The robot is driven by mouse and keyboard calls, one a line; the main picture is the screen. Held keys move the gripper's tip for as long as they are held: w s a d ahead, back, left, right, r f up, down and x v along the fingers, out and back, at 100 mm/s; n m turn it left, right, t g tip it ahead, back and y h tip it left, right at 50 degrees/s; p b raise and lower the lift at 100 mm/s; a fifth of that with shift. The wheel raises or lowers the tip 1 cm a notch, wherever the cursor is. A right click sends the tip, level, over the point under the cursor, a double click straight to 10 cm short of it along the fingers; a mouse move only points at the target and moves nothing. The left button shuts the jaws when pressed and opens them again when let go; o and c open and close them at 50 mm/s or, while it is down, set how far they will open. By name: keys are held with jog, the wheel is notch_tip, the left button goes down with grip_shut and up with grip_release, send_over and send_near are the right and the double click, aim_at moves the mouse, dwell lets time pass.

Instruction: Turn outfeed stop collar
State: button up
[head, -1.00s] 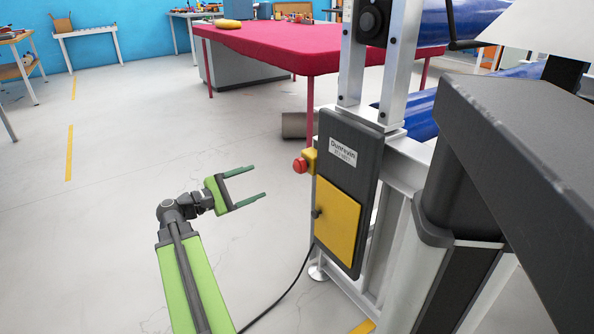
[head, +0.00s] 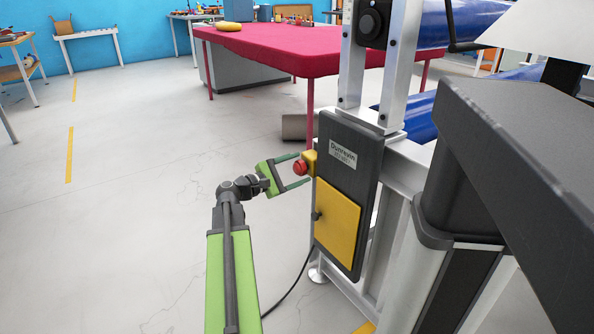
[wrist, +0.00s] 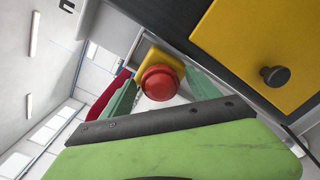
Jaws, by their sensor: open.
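The red stop button (head: 300,167) with its round collar sits on a small yellow housing (head: 310,158) on the left side of the dark control panel. My gripper (head: 303,170) is open, its green fingers pointing right at the button. In the wrist view the red button (wrist: 160,82) shows between the two fingers (wrist: 163,92), with the yellow housing (wrist: 152,57) behind it. One finger is on each side of the button. I cannot tell whether either finger touches it. Nothing is held.
The dark panel (head: 362,150) carries a yellow door (head: 337,222) with a black knob (head: 316,216), just below the button. A metal machine frame with blue rollers (head: 460,22) stands to the right. A black cable lies on the floor. A pink-topped table (head: 265,45) stands behind; floor to the left is clear.

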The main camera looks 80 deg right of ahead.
jog(key=c, duration=1.3)
jog(key=shift+a, duration=0.15)
jog(key=shift+c, duration=0.3)
jog(key=shift+m, duration=0.4)
jog(key=shift+f+m, duration=0.1)
jog(key=shift+m, duration=2.6)
